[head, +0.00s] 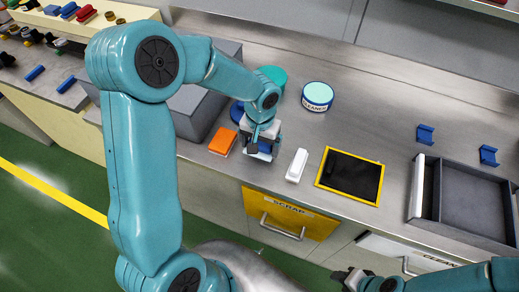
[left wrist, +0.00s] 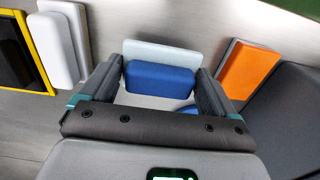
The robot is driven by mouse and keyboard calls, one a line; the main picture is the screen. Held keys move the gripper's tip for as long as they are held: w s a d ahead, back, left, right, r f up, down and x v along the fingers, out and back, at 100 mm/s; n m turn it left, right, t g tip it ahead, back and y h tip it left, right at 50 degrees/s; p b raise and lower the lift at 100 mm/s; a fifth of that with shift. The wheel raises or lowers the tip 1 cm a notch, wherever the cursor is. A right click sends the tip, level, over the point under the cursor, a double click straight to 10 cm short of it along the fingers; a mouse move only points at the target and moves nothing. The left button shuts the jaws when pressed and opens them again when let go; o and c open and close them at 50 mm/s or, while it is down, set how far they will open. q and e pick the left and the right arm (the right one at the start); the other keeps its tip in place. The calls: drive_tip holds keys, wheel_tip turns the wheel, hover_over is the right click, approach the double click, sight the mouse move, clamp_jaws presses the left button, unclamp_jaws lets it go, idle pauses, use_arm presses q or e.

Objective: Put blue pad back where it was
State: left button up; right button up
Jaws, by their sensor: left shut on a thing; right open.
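The blue pad (left wrist: 160,78) with a pale backing is between the two fingers of my left gripper (left wrist: 157,88) in the left wrist view, and the gripper is shut on it. In the head view my left gripper (head: 262,146) is over the front of the steel counter, between the orange pad (head: 222,141) and the white pad (head: 297,165). Little of the blue pad shows there, below the fingers. Whether it touches the counter I cannot tell. My right gripper (head: 352,279) is open and empty at the bottom, in front of the counter.
A round cleaner tin (head: 317,97) stands behind. A grey divided tray (head: 436,212) and two blue brackets (head: 425,134) are further right. Grey boxes (head: 196,108) stand left of my gripper.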

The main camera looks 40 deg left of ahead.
sight(260, 151)
use_arm(q)
wheel_tip(260, 151, down, 3)
drive_tip(key=shift+s+r, duration=0.1)
drive_tip(key=shift+s, duration=0.05)
drive_tip(key=shift+f, duration=0.3)
drive_tip(key=shift+f, duration=0.15)
drive_tip(key=o, duration=0.9)
drive_tip(key=shift+o, duration=0.2)
